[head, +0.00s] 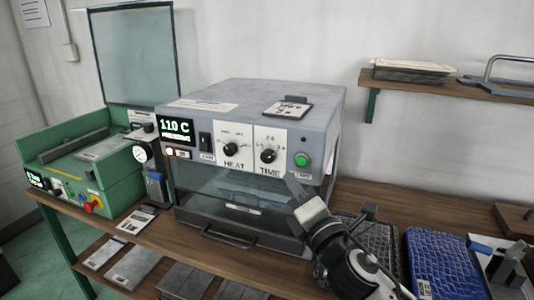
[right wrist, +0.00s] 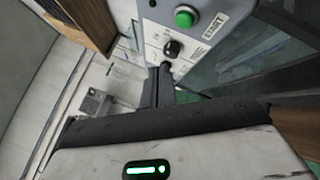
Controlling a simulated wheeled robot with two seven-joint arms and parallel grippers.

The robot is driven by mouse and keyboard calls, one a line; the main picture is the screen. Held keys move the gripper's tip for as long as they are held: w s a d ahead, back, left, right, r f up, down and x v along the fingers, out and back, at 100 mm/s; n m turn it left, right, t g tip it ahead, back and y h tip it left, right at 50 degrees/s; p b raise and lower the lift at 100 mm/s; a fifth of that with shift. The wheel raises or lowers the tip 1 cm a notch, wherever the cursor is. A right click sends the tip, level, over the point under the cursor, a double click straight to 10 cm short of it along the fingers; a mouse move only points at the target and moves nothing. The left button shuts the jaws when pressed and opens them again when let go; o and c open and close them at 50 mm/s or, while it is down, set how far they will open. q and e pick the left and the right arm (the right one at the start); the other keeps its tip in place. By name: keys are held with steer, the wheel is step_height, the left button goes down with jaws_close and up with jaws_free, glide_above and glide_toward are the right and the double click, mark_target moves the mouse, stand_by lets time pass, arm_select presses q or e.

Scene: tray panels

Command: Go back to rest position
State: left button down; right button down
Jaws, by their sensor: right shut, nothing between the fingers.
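My right gripper (head: 293,183) is in front of the grey heating machine (head: 250,92), low and left of its round green button (head: 301,159). Its fingers are together with nothing between them. The right wrist view shows the closed fingers (right wrist: 161,72) pointing at the machine's front panel, with the green button (right wrist: 185,17) and a black knob (right wrist: 172,48) beyond. The machine's display (head: 176,127) reads 110 C with a smaller line below, and its front door (head: 240,208) is down. My left gripper is not in view.
A green machine (head: 85,165) stands on the left of the wooden bench. A dark mesh tray (head: 352,228) and a blue mesh tray (head: 443,262) lie right of the gripper.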

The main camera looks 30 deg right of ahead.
steer(key=s+a+f+m+g+y, duration=0.1)
steer(key=s+a+f+m+g, duration=0.1)
steer(key=f+m, duration=0.35)
steer(key=s+a+f+m+g, duration=0.2)
steer(key=f, duration=0.6)
steer(key=s+a+f+m+g+y, duration=0.1)
steer(key=s+a+f+m+g, duration=0.1)
steer(key=f+m, duration=0.35)
steer(key=s+a+f+m+g+y, duration=0.2)
steer(key=s+a+f+m+g, duration=0.2)
steer(key=s+a+f+m, duration=0.3)
steer(key=s+a+f, duration=0.1)
steer(key=s+f, duration=0.2)
steer(key=f, duration=0.3)
steer(key=shift+s+m+y, duration=0.3)
steer(key=shift+m, duration=0.1)
stand_by(1.3)
